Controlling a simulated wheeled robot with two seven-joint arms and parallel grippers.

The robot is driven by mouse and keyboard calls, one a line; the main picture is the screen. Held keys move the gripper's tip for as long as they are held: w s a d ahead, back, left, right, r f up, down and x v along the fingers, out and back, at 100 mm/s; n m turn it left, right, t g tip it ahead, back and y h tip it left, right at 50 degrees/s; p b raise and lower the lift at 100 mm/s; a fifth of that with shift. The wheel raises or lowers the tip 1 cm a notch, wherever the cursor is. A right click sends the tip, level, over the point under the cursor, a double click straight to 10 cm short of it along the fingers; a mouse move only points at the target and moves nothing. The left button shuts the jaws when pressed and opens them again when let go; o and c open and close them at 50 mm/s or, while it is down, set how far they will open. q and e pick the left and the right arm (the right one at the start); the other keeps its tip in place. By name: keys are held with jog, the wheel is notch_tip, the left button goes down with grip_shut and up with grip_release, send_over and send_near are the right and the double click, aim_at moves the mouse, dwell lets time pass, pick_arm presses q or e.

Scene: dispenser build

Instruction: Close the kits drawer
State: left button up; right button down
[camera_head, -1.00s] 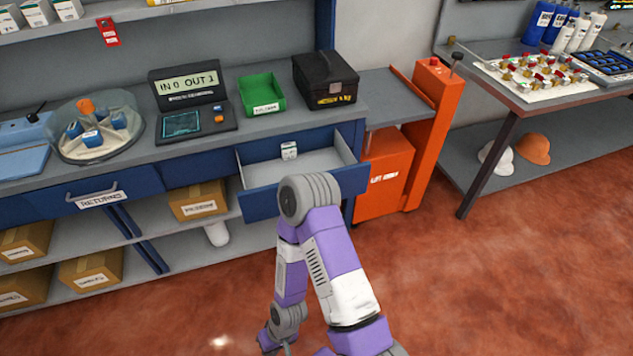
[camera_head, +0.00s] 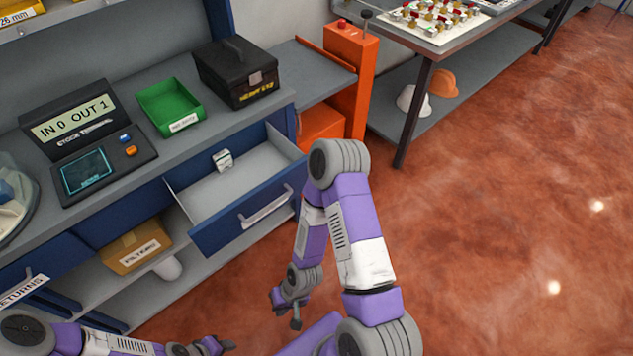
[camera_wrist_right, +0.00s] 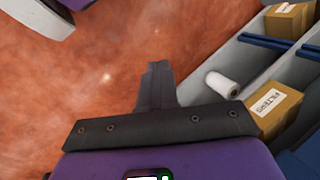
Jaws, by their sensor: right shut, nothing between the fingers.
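The open drawer (camera_head: 205,234) sticks out of the blue bench below the black case. It has a blue front with a bar handle (camera_head: 265,208) and a pale label too small to read. A small white box (camera_head: 223,160) lies inside near the back. My right gripper (camera_head: 295,318) hangs below and to the right of the drawer front, apart from it. In the right wrist view its fingers (camera_wrist_right: 157,85) are together and empty over the red floor. My left gripper (camera_head: 226,346) is at the bottom edge; its fingers are too small to judge.
On the bench stand a stock terminal (camera_head: 85,140), a green bin (camera_head: 170,107) and a black case (camera_head: 235,72). An orange lift (camera_head: 350,75) stands right of the drawer. A filters box (camera_head: 135,245) sits on the shelf below. The floor at right is clear.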

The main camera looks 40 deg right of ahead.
jog(key=w+d+r+m+t+y+p, duration=0.1)
jog(key=w+d+r+m+t+p, duration=0.2)
jog(key=m, duration=0.5)
jog(key=m+t+h+p, duration=0.2)
jog(key=m+t+h, duration=0.3)
jog(key=m+t, duration=1.2)
send_near(294, 185)
jog(key=w+r+m+g, duration=0.1)
jog(key=m+g, duration=0.1)
jog(key=w+r+m+g+b, duration=0.1)
jog(key=w+m+g, duration=0.1)
jog(key=w+r+m+g+b, duration=0.1)
jog(key=w+m+g, duration=0.1)
jog(key=shift+w+r, duration=0.1)
jog(key=shift+r, duration=0.1)
jog(key=shift+w+b, duration=0.35)
jog(key=shift+w, duration=0.25)
